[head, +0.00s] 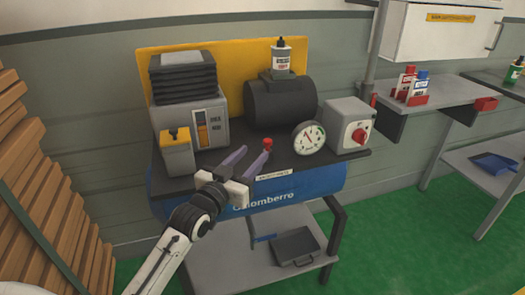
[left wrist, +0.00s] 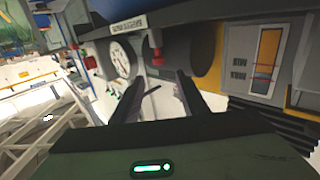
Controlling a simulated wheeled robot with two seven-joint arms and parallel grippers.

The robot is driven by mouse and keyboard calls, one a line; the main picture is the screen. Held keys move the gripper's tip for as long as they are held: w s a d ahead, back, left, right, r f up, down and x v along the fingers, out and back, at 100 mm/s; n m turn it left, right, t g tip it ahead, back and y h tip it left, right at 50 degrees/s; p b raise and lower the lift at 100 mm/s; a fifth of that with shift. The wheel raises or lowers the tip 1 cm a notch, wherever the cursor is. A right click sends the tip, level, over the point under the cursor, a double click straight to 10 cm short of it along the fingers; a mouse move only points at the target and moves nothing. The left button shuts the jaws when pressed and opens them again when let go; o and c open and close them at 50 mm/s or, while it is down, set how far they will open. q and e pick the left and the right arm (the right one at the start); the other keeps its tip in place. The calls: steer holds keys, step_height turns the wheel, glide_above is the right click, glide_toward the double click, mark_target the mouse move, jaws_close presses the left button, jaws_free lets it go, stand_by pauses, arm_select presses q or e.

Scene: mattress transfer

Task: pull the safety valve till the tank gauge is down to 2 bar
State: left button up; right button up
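The blue compressor tank (head: 325,180) carries a dark top plate. A small red knob (head: 267,143), which looks like the safety valve, stands near the plate's front edge; it also shows in the left wrist view (left wrist: 155,50). The round white gauge (head: 309,138) is to its right and shows in the left wrist view (left wrist: 122,58); its reading is too small to tell. My left gripper (head: 252,155) is open and empty, its fingertips just short of the red knob. In the left wrist view the knob lies beyond the fingertips, between their lines. My right gripper is not in view.
A grey box with a red rotary switch (head: 347,126) is right of the gauge. A black motor cylinder (head: 281,102) stands behind, and a yellow-topped filter (head: 176,152) is at left. A grey shelf (head: 440,92) with bottles is further right.

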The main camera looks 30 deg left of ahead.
arm_select(q)
steer(key=s+d+f+m+g+h, duration=0.1)
steer(key=s+d+f+g, duration=0.25)
steer(key=s+f, duration=0.25)
steer(key=s+d+f+m+g, duration=0.1)
steer(key=s+d+f+g, duration=0.2)
steer(key=s+d+f, duration=0.3)
steer(key=s+d+f+g, duration=0.2)
steer(key=s+f+g, duration=0.2)
steer(key=s, duration=0.7)
steer(key=s+d+f+g, duration=0.2)
steer(key=s+f+g, duration=0.15)
steer(key=s, duration=0.65)
steer(key=w+d+f+t+h, duration=0.2)
steer(key=w+d+f+t, duration=0.2)
steer(key=f, duration=0.7)
steer(key=shift+w+d+m+t+h, duration=0.15)
steer(key=shift+d+m+t+h, duration=0.2)
steer(key=shift+d, duration=0.45)
